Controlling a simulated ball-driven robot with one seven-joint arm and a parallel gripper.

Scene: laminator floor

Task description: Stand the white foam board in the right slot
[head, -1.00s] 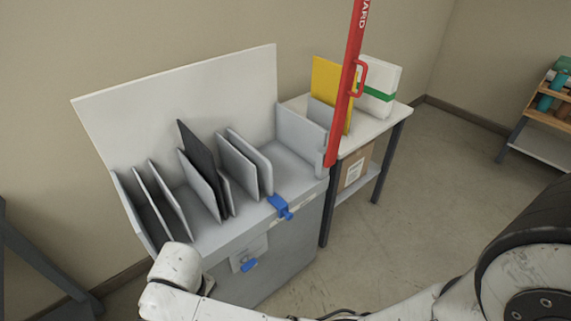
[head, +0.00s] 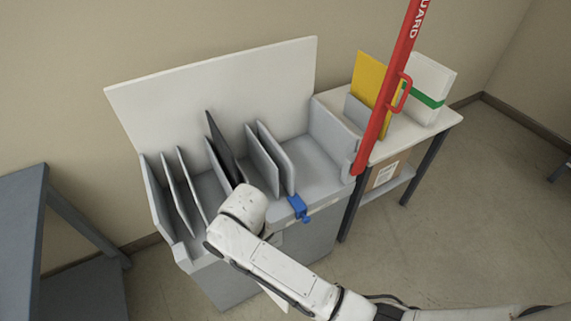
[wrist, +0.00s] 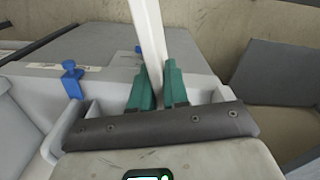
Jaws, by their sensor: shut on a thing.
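My gripper (wrist: 157,68) has green fingers, shut on the white foam board (wrist: 148,25), which shows as a narrow upright strip in the wrist view. In the head view my arm hides the gripper; a small white corner (head: 274,299) below the arm may be the board. The grey rack (head: 318,207) stands before me with upright dividers in pairs. A black board (head: 221,140) stands in the middle pair. The right pair (head: 264,158) shows no board between its dividers. The board is in front of the rack, apart from the slots as far as I can tell.
A blue clamp (head: 299,207) sits on the rack's front edge; it also shows in the wrist view (wrist: 72,80). A red guard bar (head: 388,95) rises at the rack's right end. A side table (head: 428,134) holds a yellow board (head: 372,85) and a white pack (head: 430,80). Floor is clear at right.

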